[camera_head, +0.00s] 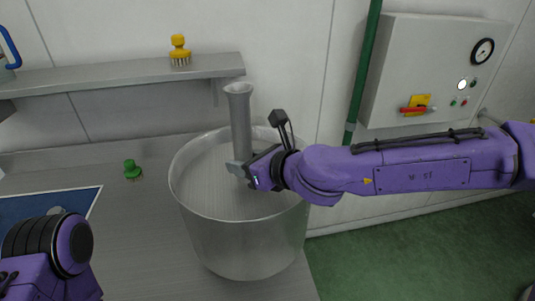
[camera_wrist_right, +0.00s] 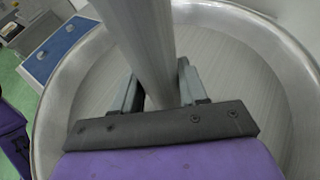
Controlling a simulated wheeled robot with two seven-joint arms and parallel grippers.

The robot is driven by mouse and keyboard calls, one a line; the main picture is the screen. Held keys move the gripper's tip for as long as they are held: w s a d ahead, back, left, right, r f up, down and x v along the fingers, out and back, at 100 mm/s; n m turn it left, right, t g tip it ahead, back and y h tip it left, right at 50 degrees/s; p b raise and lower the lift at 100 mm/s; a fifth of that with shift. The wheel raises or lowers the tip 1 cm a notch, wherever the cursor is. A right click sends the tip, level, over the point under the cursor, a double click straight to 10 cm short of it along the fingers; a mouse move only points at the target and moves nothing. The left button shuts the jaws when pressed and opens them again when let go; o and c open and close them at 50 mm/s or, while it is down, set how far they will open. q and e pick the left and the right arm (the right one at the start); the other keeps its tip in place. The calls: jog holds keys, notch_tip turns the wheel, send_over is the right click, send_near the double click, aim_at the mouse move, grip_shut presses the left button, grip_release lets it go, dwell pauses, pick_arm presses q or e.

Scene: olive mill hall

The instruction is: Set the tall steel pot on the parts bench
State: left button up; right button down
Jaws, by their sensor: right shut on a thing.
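A wide, round brushed-steel pot (camera_head: 245,243) with an open top is at the right end of a grey metal bench (camera_head: 150,240). Whether its base touches the bench I cannot tell. A grey steel post (camera_head: 240,115) with a flared top rises inside the pot. My right gripper (camera_head: 240,172) reaches in over the pot's right rim and is shut on this post. In the right wrist view, the post (camera_wrist_right: 140,40) stands between the jaws, with the pot's rim (camera_wrist_right: 52,105) around them. The post's foot is hidden. My left arm shows at lower left; its gripper is out of view.
A blue mat (camera_head: 30,213) lies further left. A yellow brush (camera_head: 180,52) stands on a wall shelf (camera_head: 120,74). A control box (camera_head: 430,65) and green pipe (camera_head: 362,70) are at right.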

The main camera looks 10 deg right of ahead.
aim_at(238, 185)
jog(key=a+f, duration=0.2)
jog(key=f, duration=0.1)
jog(key=shift+w+a, duration=0.2)
jog(key=shift+a, duration=0.2)
jog(key=f, duration=0.2)
jog(key=shift+a+f, duration=0.35)
jog(key=shift+f, duration=0.55)
